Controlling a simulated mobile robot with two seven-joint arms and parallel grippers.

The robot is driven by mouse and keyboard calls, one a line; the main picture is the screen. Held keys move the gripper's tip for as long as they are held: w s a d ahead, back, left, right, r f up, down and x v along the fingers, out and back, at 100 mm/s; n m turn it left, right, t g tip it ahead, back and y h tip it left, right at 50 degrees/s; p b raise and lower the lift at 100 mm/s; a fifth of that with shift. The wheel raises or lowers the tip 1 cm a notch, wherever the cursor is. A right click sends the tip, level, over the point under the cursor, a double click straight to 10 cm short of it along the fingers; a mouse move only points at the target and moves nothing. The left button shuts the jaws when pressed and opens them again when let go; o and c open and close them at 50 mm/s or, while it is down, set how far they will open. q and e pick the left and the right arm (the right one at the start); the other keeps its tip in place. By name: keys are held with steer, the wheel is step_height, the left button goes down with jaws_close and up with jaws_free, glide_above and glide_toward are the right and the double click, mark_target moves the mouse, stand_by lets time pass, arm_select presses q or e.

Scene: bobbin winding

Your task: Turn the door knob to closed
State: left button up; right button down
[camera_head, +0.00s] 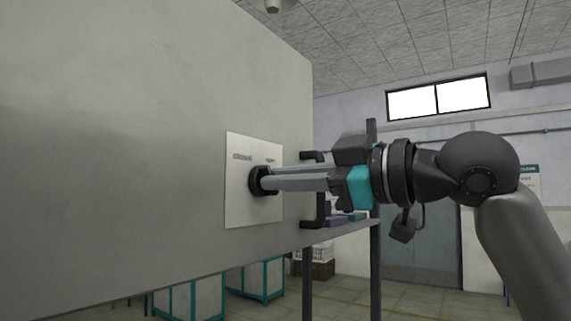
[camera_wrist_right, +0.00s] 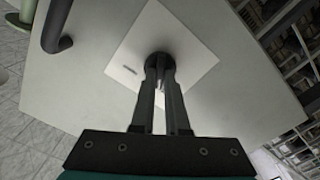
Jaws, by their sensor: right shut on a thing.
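The door knob (camera_head: 259,181) is a dark round knob on a white square plate (camera_head: 240,210) fixed to a large grey panel (camera_head: 130,130). The plate carries small labels at its upper left and upper right, too small to read for certain. My right gripper (camera_head: 272,182) reaches in from the right and its fingers are shut on the knob. In the right wrist view the fingertips (camera_wrist_right: 160,66) meet at the dark knob (camera_wrist_right: 160,58) in the middle of the white plate (camera_wrist_right: 185,35). The fingers hide part of the knob. My left gripper is not in view.
A dark bar handle (camera_head: 318,213) stands out at the panel's right edge, just behind my right gripper. A shelf (camera_head: 345,228) with small items lies beyond it. Teal-framed cabinets (camera_head: 262,280) stand below on the floor. The panel's face left of the plate is clear.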

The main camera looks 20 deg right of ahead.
steer(key=shift+r+n+p, duration=0.1)
steer(key=shift+n+p, duration=0.45)
steer(key=shift+n, duration=0.65)
steer(key=c, duration=0.9)
jaws_free()
steer(key=shift+s, duration=0.1)
steer(key=b+v, duration=0.5)
steer(key=v, duration=1)
steer(key=shift+d, duration=0.1)
